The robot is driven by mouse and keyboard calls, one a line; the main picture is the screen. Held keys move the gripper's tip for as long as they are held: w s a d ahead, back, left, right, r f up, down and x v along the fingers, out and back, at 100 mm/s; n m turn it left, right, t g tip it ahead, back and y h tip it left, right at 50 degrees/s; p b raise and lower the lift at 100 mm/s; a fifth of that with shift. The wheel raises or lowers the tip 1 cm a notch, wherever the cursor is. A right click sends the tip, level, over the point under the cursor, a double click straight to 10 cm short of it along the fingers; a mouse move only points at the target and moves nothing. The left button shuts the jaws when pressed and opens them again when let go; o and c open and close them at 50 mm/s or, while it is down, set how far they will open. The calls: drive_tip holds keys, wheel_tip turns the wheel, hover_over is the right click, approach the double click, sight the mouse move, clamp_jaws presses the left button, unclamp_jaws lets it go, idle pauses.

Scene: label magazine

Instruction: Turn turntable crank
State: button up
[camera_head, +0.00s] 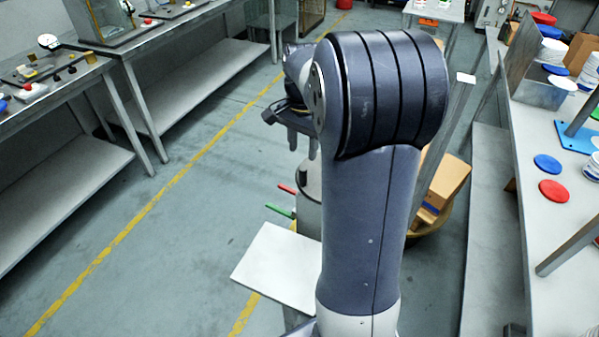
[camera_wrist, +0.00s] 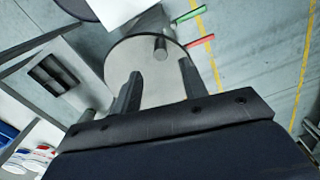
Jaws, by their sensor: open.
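The turntable is a round grey drum, its pale top showing in the wrist view (camera_wrist: 150,85). A short upright grey peg, seemingly the crank handle (camera_wrist: 160,48), stands on that top. In the head view the drum (camera_head: 308,212) is mostly hidden behind my arm. My gripper (camera_wrist: 160,69) is open and empty, with its fingers over the drum top. The peg appears just beyond the fingertips and between their lines, with no contact visible. In the head view my gripper (camera_head: 302,152) hangs above the drum.
A red bar (camera_head: 288,189) and a green bar (camera_head: 280,211) stick out beside the drum. A white panel (camera_head: 275,266) lies in front. A bin with cardboard (camera_head: 440,188) is behind my arm. Benches line the left and right (camera_head: 560,225); grey floor (camera_head: 190,240) is clear at left.

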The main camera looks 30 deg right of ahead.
sight(303, 169)
wheel_tip(303, 169, down, 10)
drive_tip(key=shift+f+p, duration=0.1)
drive_tip(key=shift+p, duration=0.4)
drive_tip(key=shift+c, duration=0.3)
clamp_jaws()
